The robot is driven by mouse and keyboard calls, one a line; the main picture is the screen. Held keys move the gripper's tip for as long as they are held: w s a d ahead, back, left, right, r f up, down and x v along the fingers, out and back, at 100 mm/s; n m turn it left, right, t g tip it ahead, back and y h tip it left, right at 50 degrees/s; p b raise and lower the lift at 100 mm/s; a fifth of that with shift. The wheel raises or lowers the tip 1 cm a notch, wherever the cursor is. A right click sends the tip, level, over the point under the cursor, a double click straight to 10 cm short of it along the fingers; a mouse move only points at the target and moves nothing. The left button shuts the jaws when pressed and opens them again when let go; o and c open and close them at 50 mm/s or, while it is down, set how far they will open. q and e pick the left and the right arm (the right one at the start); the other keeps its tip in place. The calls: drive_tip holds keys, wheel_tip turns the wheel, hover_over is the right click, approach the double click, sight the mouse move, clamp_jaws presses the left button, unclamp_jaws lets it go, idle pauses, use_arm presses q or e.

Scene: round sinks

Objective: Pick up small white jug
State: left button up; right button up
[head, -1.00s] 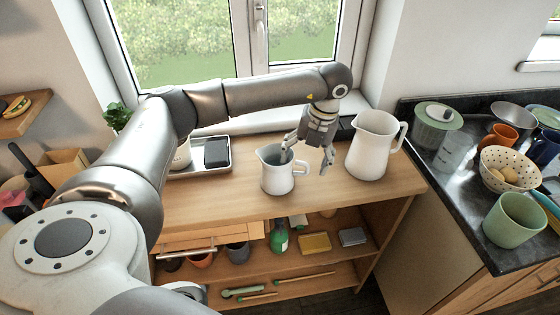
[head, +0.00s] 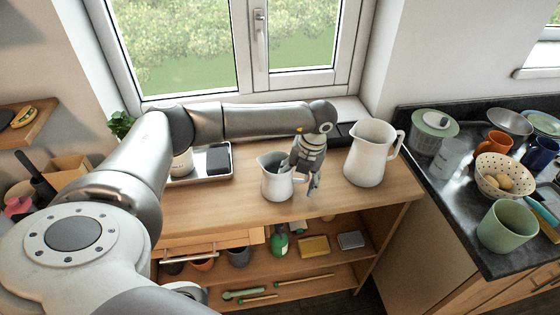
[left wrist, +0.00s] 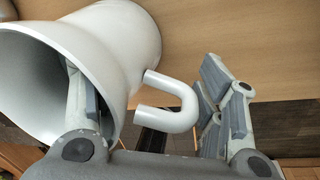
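The small white jug (head: 276,184) stands upright on the wooden worktop, its handle on the right side; it also fills the upper left of the left wrist view (left wrist: 135,35). My left gripper (head: 301,178) is low over the handle side of this jug. In the left wrist view my left gripper (left wrist: 155,110) is open. One finger reaches into the jug's mouth and the other is outside, beyond the handle (left wrist: 170,110). The handle lies between the fingers, with a gap to the outer finger. Whether the inner finger touches the wall I cannot tell. My right gripper is not in view.
A larger white jug (head: 369,153) stands close to the right of my left gripper. A metal tray (head: 225,172) with a dark item and a white container lies left, behind the small jug. The window (head: 300,40) is behind. Worktop in front of the jug is clear.

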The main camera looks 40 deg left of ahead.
use_arm(q)
drive_tip(key=c, duration=1)
drive_tip(key=shift+r, duration=0.2)
drive_tip(key=shift+w+r+b, duration=0.1)
drive_tip(key=shift+r+b, duration=0.7)
drive_tip(key=shift+b, duration=0.05)
drive_tip(key=shift+s+d+r+b, duration=0.75)
drive_tip(key=shift+s+d+r, duration=0.65)
drive_tip(key=shift+d+r, duration=0.45)
drive_tip(key=shift+s+d+r+b, duration=0.7)
drive_tip(key=shift+s+d+r, duration=0.7)
drive_tip(key=shift+d+r, duration=0.45)
drive_tip(key=shift+s+d+r+b, duration=0.75)
drive_tip(key=shift+s+d+r, duration=0.65)
drive_tip(key=shift+d+r, duration=0.45)
drive_tip(key=shift+d, duration=0.1)
